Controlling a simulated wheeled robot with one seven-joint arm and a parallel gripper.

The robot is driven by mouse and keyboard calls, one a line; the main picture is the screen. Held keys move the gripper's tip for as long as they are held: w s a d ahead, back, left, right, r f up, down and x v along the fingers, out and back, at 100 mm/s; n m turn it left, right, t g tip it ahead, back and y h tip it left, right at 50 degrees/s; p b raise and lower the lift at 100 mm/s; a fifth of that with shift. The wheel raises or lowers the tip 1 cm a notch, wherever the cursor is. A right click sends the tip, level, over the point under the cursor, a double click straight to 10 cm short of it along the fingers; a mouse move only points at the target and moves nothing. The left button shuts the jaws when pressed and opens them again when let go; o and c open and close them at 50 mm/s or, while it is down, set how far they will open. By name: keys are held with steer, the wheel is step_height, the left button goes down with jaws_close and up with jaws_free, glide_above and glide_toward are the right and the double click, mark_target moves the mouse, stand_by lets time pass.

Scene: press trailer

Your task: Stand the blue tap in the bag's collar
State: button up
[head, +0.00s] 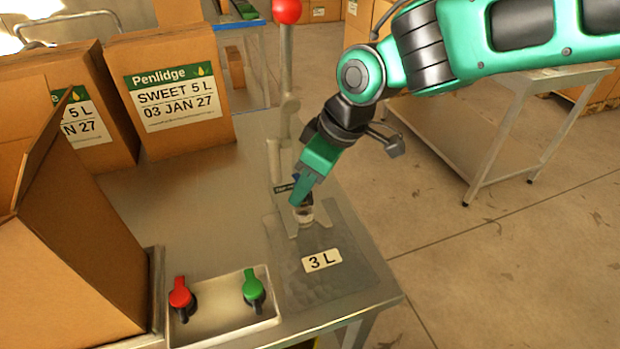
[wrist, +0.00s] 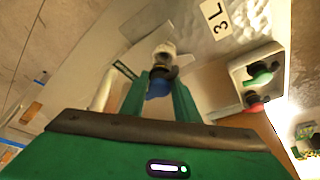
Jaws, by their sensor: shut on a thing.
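My gripper (head: 306,184) is shut on the blue tap (wrist: 159,88), pointing down over the bag. In the wrist view the blue part lies between the fingers, with its black body beyond. The clear bag (head: 345,282) lies flat on the metal bench and bears a "3 L" label. Its pale collar (head: 304,214) stands at the bag's far end, held by a forked metal piece, right below my fingertips. The collar also shows in the wrist view (wrist: 165,48), lined up with the tap. The tap's lower end meets or nearly meets the collar; I cannot tell whether it is seated.
A tray (head: 225,326) in front holds a red tap (head: 181,298) and a green tap (head: 253,288). A press lever with a red knob (head: 287,10) rises just behind the collar. Cardboard boxes (head: 175,90) fill the left. A metal table (head: 480,125) stands at right.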

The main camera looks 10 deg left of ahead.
steer(key=shift+f, duration=0.85)
steer(key=shift+s+d+f, duration=0.1)
steer(key=shift+d+f, duration=0.05)
steer(key=shift+f, duration=0.25)
jaws_close()
steer(key=o, duration=1.1)
jaws_free()
steer(key=shift+r, duration=0.1)
steer(key=shift+r, duration=0.1)
